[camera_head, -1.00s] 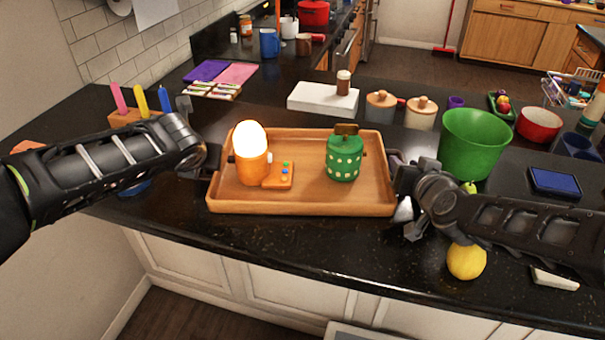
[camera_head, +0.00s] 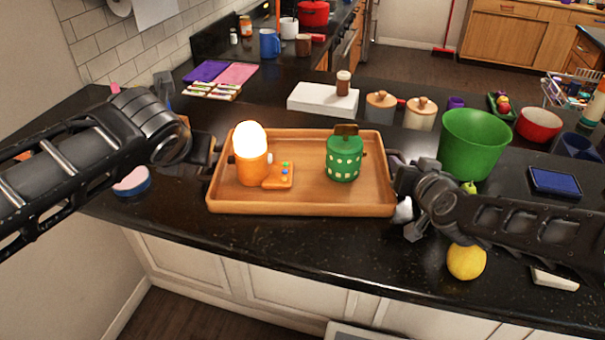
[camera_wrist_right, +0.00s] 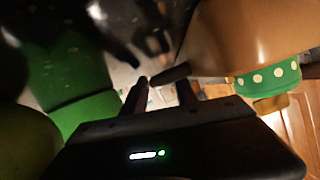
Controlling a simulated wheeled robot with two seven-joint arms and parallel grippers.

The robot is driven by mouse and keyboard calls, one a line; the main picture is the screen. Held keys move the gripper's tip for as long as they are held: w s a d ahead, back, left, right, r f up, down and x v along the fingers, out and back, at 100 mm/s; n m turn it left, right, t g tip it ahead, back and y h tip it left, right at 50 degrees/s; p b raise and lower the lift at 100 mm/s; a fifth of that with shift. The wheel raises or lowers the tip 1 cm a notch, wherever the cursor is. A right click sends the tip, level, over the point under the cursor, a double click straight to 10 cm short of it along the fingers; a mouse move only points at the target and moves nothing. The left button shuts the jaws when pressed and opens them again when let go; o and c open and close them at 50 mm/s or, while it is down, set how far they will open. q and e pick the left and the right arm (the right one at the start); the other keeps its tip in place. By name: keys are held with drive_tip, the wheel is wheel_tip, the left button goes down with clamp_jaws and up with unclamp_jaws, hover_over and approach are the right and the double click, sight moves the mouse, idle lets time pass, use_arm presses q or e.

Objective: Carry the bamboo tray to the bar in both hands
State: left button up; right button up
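The bamboo tray (camera_head: 300,208) lies level on the black counter in the head view. It holds a glowing orange lamp (camera_head: 251,165) with a small orange button panel, and a green dotted canister (camera_head: 344,160). My right gripper (camera_head: 398,172) is at the tray's right end. In the right wrist view its fingers (camera_wrist_right: 161,88) show a gap between them, beside the brown tray wall (camera_wrist_right: 230,45); nothing clear is between them. My left gripper (camera_head: 208,163) is at the tray's left end, its fingers mostly hidden by its wrist.
A green bucket (camera_head: 473,142) stands close behind my right arm, with a lemon (camera_head: 466,261) in front. A white box (camera_head: 323,99) and lidded pots (camera_head: 420,112) stand behind the tray. A blue-rimmed round item (camera_head: 132,182) lies by my left arm.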

drive_tip(key=shift+s, duration=0.1)
drive_tip(key=v, duration=1)
drive_tip(key=shift+d+r, duration=0.1)
drive_tip(key=shift+r, duration=0.05)
drive_tip(key=shift+v, duration=0.85)
